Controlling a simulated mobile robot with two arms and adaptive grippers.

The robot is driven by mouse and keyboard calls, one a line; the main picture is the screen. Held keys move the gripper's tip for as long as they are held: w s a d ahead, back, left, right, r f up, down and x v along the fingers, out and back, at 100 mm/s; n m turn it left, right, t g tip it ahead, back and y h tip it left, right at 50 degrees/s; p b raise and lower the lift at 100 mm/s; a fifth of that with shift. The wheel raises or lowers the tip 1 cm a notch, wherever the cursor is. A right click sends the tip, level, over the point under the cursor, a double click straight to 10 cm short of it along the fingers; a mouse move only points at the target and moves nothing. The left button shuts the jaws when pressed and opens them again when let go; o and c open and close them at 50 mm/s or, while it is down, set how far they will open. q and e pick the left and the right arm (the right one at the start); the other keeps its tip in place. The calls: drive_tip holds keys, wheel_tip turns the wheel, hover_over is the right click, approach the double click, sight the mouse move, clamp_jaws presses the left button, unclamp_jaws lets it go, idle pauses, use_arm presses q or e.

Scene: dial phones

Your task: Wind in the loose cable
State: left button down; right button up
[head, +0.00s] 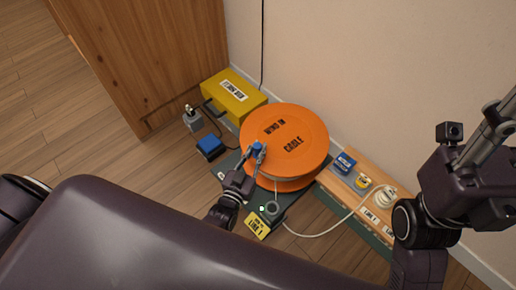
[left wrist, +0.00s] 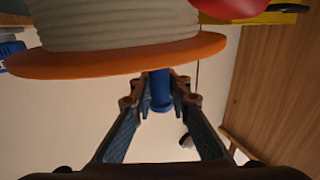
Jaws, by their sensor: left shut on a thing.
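The orange cable reel (head: 310,135), marked "WIND IN CABLE", stands on a dark base (head: 229,163). My left gripper (head: 255,158) is shut on the blue crank handle (head: 258,147) at the reel's near left side. In the left wrist view the blue handle (left wrist: 160,92) sits between the fingers, below the orange flange (left wrist: 120,60) and thick turns of pale wound cable (left wrist: 120,22). The loose white cable (head: 325,231) runs from near a grey ring guide (head: 273,208) across to a small coil (head: 384,197) at the right. My right gripper is out of view.
A yellow case (head: 234,93) stands behind the reel, with a blue box (head: 210,146) and a grey item (head: 192,122) to its left. A yellow sign (head: 258,225) stands in front.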

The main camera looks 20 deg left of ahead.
use_arm(q)
drive_tip(key=shift+s+a+f, duration=0.1)
drive_tip(key=shift+a, duration=0.05)
drive_tip(key=c, duration=1.8)
unclamp_jaws()
drive_tip(key=shift+r, duration=5.05)
drive_tip(key=shift+c, duration=0.5)
